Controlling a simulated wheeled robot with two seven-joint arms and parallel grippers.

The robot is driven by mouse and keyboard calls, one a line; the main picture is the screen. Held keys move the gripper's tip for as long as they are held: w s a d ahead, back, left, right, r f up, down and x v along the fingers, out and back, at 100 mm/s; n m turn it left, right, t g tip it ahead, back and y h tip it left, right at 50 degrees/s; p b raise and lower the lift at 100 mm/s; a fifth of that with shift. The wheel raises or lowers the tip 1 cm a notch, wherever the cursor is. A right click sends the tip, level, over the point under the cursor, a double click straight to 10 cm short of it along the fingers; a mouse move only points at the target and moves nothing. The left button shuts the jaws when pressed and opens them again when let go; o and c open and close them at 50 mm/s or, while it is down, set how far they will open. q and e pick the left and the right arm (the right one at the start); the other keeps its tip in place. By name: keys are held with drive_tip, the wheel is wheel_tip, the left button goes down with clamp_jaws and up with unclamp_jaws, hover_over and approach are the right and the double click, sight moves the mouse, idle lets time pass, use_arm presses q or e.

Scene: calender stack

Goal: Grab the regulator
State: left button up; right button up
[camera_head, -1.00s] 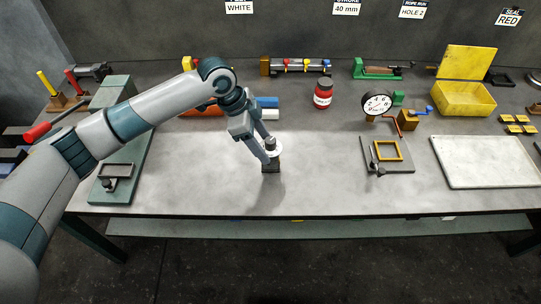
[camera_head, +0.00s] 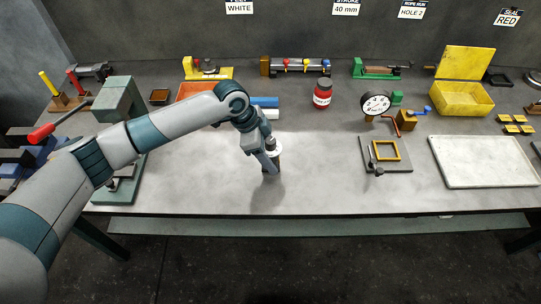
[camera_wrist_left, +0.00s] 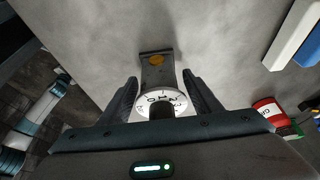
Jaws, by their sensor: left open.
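The regulator (camera_wrist_left: 160,103) has a white numbered dial with a dark knob on top and a dark base with an orange-brown spot. In the left wrist view it stands between the two fingers of my left gripper (camera_wrist_left: 158,92), which are open with a gap on each side. In the head view my left gripper (camera_head: 271,163) points down at the regulator (camera_head: 278,151), and its finger hides much of it. My right gripper is in neither view.
A red jar (camera_head: 322,95) stands behind and to the right. A fixture with an amber frame (camera_head: 386,151) and a white board (camera_head: 485,161) lie further right. A green press (camera_head: 120,98) stands left. The table around the regulator is clear.

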sight(269, 140)
use_arm(q)
drive_tip(key=shift+r, duration=0.1)
drive_tip(key=c, duration=1.1)
drive_tip(key=shift+c, duration=0.2)
drive_tip(key=shift+w+r+b, duration=0.1)
drive_tip(key=shift+r+b, duration=0.25)
drive_tip(key=shift+r, duration=0.1)
drive_tip(key=r+b, duration=0.1)
drive_tip(key=r, duration=0.2)
drive_tip(key=shift+d+r+b, duration=0.1)
drive_tip(key=shift+d+b, duration=0.2)
drive_tip(key=shift+b, duration=0.05)
drive_tip(key=d+r+b, duration=0.3)
drive_tip(key=d+r, duration=0.4)
drive_tip(key=d, duration=0.4)
drive_tip(key=shift+b, duration=0.4)
